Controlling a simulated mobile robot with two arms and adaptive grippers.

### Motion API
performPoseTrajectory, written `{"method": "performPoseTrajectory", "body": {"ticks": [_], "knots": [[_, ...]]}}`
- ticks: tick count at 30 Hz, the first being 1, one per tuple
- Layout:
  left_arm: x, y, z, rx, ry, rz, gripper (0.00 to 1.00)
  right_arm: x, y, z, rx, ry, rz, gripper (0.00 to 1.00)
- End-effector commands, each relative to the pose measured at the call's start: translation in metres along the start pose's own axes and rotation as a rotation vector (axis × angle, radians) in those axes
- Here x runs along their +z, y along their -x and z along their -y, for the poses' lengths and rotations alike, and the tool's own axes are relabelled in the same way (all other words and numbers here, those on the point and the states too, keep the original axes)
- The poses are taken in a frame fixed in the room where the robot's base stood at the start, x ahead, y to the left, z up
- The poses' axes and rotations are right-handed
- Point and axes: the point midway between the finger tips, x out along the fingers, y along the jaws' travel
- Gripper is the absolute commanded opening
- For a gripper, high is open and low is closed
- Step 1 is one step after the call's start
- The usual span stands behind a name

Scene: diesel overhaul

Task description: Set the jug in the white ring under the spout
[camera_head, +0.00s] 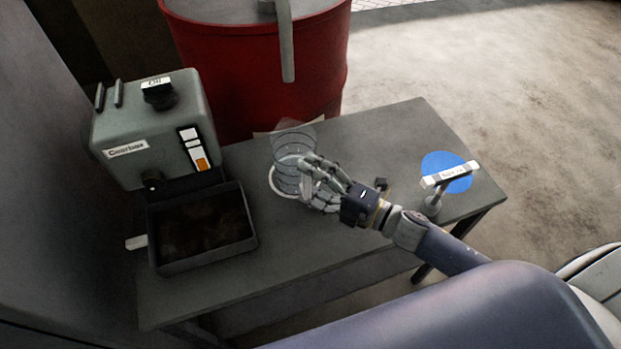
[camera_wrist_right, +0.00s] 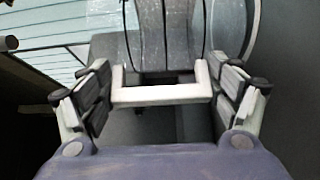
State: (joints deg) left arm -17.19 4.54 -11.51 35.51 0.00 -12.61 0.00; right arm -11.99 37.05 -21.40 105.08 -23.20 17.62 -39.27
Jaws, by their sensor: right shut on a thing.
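The clear jug (camera_head: 291,150) with dark measuring lines stands upright on or just above the grey bench, below the grey spout (camera_head: 287,50) in the head view. The white ring (camera_head: 283,193) shows around the jug's lower end. I cannot tell whether the jug's base rests inside it or hovers slightly above. My right gripper (camera_head: 318,184) is shut on the jug at its right side. In the right wrist view the jug (camera_wrist_right: 168,35) is ahead, with its pale handle (camera_wrist_right: 162,95) between the fingers. My left gripper is not in view.
A red drum (camera_head: 255,75) stands behind the bench (camera_head: 340,150). A grey gearbox (camera_head: 155,130) with a dark tray (camera_head: 205,262) is at the left. A blue disc (camera_head: 447,163) and a small labelled stand (camera_head: 433,205) are at the right. The bench front is clear.

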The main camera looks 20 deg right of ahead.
Motion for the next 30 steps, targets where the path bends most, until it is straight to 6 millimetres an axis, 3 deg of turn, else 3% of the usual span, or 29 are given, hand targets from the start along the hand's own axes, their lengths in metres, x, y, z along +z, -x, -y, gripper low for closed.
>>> {"method": "performPoseTrajectory", "body": {"ticks": [3,4,6,21,30], "knots": [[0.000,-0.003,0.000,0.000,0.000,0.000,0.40,0.000,-0.001,0.002,0.005,0.001,-0.001,0.37],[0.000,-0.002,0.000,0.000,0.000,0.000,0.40,0.000,0.000,0.003,-0.001,0.000,0.000,0.88],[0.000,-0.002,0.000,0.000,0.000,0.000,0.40,0.000,0.000,0.003,-0.001,0.000,0.000,1.00],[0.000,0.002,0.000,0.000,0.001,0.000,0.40,0.000,0.000,-0.002,0.000,0.001,0.000,1.00],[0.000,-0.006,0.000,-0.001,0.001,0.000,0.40,-0.001,0.040,0.003,-0.005,-0.002,0.000,1.00]]}}
